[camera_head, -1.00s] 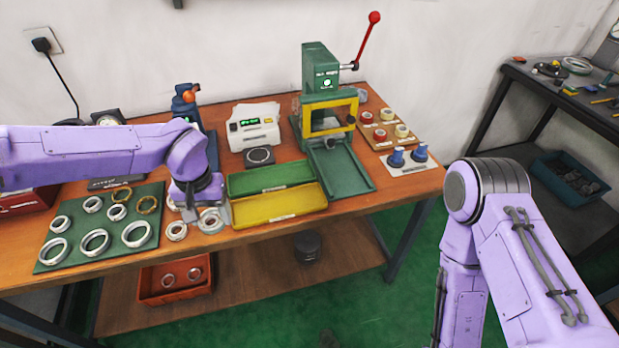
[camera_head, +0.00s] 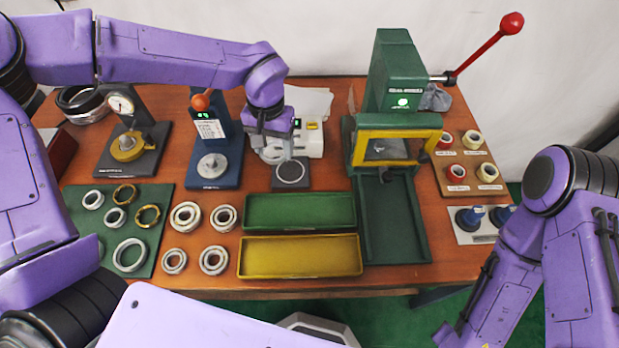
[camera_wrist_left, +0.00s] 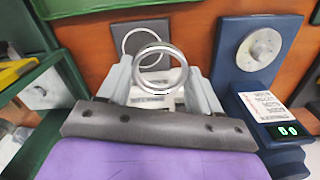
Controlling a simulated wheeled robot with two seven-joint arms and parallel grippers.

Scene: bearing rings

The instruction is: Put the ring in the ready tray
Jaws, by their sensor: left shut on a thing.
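My left gripper (camera_head: 277,150) is shut on a metal ring (camera_wrist_left: 160,62), held upright between its fingers in the left wrist view. In the head view the gripper is by the front of the white instrument, just above a dark square plate (camera_head: 291,186) with a pale circle. The plate also shows behind the ring in the wrist view (camera_wrist_left: 121,52). An empty green tray (camera_head: 300,225) and an empty yellow tray (camera_head: 300,270) lie side by side in front of it. Their labels are unreadable. My right gripper is out of view; only its arm shows.
A blue tester (camera_head: 214,145) and a dial gauge stand (camera_head: 130,140) are left of the gripper. Several bearings (camera_head: 186,217) lie beside a green mat (camera_head: 160,200) with rings. A green press (camera_head: 397,90) with a red-knobbed lever stands at the right.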

